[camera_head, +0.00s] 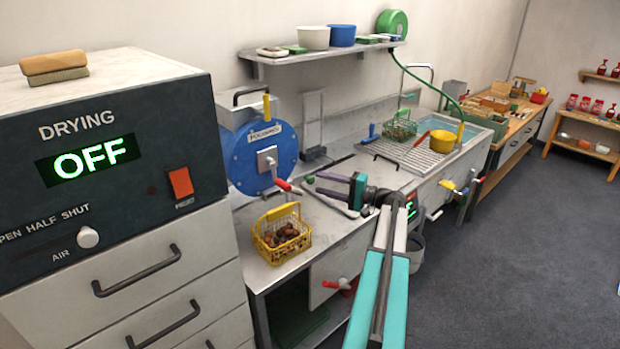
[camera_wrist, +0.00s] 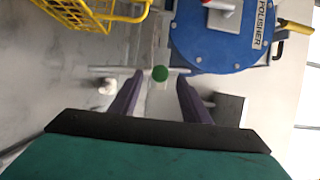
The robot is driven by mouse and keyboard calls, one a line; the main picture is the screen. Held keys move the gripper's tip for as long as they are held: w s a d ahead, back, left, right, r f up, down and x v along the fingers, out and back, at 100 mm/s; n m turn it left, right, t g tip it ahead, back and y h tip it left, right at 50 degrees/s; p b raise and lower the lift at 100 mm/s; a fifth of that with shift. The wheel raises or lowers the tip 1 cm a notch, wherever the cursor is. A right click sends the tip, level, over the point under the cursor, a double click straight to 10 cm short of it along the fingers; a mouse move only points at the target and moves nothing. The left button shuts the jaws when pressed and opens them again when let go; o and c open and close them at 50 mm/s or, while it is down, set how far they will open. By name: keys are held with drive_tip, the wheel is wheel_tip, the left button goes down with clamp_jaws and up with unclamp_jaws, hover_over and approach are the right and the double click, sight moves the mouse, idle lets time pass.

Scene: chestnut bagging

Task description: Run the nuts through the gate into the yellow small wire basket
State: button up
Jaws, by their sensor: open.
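The yellow small wire basket (camera_head: 281,243) stands on the metal bench with brown nuts (camera_head: 280,235) in it. Its handle arches over the top, and part of it shows at the upper left of the wrist view (camera_wrist: 96,12). The blue polisher drum (camera_head: 245,165) stands behind the basket, with a grey gate plate (camera_head: 267,160) and a red-ended handle (camera_head: 284,186) on its front. The drum fills the upper right of the wrist view (camera_wrist: 205,50). My gripper (camera_head: 319,184) is open, right of the drum and basket. In the wrist view, a green knob (camera_wrist: 160,73) shows between its fingertips; I see no grip on it.
The dryer (camera_head: 110,130), reading OFF, stands at the left. A green wire basket (camera_head: 399,129) and a yellow bowl (camera_head: 443,141) stand on the draining rack by the sink. A shelf (camera_head: 320,53) hangs above the bench. Open floor lies at the right.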

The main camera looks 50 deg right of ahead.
sight(312, 181)
drive_tip(key=shift+p+x, duration=0.85)
drive_tip(key=shift+x, duration=1.75)
drive_tip(key=shift+c, duration=0.5)
drive_tip(key=shift+w+a, duration=0.1)
clamp_jaws()
